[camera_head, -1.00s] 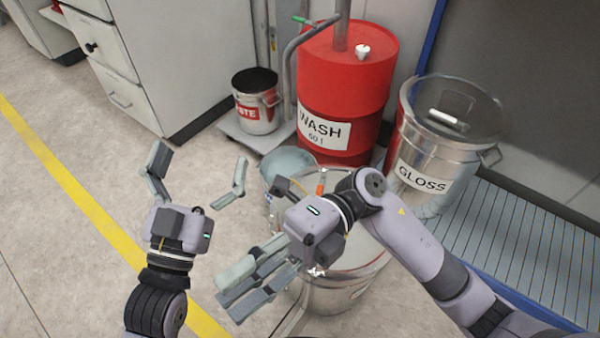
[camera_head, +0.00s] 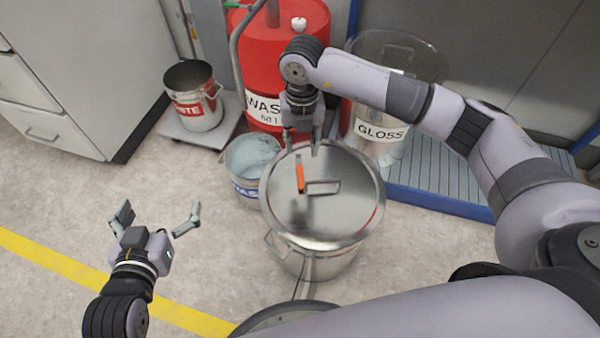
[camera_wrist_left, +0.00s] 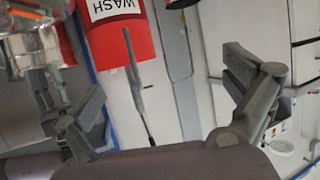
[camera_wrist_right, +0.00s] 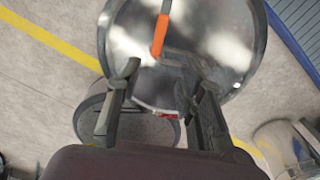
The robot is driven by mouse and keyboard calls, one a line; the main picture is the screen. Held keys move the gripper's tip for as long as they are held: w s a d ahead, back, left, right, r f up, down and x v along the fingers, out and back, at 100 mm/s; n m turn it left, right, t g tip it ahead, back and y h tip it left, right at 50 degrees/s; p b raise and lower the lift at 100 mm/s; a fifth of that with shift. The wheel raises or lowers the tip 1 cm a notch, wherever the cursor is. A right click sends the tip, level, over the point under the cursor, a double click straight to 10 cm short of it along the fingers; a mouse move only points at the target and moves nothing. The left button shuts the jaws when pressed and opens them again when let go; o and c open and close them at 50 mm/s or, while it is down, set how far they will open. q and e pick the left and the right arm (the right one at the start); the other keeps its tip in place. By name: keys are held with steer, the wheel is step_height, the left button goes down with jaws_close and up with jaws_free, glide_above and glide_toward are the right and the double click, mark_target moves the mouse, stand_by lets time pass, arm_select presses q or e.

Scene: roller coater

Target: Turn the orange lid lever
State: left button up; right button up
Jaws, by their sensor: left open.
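The orange lid lever (camera_head: 300,179) lies on the round steel lid (camera_head: 345,215) of a metal pot (camera_head: 315,262), left of a flat lid handle (camera_head: 323,187). It also shows in the right wrist view (camera_wrist_right: 160,34), ahead of the fingers. My right gripper (camera_head: 302,143) is over the far edge of the lid, just beyond the lever. Its fingers (camera_wrist_right: 165,85) are apart with nothing between them. I cannot tell how high they are above the lid. My left gripper (camera_head: 158,222) is open and empty over the floor, left of the pot.
A grey-blue bucket (camera_head: 247,182) stands against the pot's left side. A red WASH drum (camera_head: 300,40), a WASTE can (camera_head: 198,118) and a steel GLOSS drum (camera_head: 376,150) stand behind. A blue-edged grating (camera_head: 440,200) is at right. Floor at left is clear.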

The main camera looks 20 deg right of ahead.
steer(key=b, duration=0.2)
glide_above(301, 177)
step_height(301, 177, down, 7)
steer(key=shift+r, duration=0.15)
step_height(301, 177, down, 5)
steer(key=shift+f+b, duration=0.1)
steer(key=shift+b, duration=0.4)
steer(key=shift+f, duration=0.15)
arm_select(q)
step_height(301, 177, up, 14)
steer(key=d+t+h, duration=0.2)
steer(key=t+h, duration=0.1)
steer(key=t, duration=0.5)
steer(key=shift+w+r+t, duration=0.25)
steer(key=shift+w+t, duration=0.05)
steer(key=shift+t, duration=0.1)
steer(key=shift+d, duration=0.1)
arm_select(e)
jaws_close()
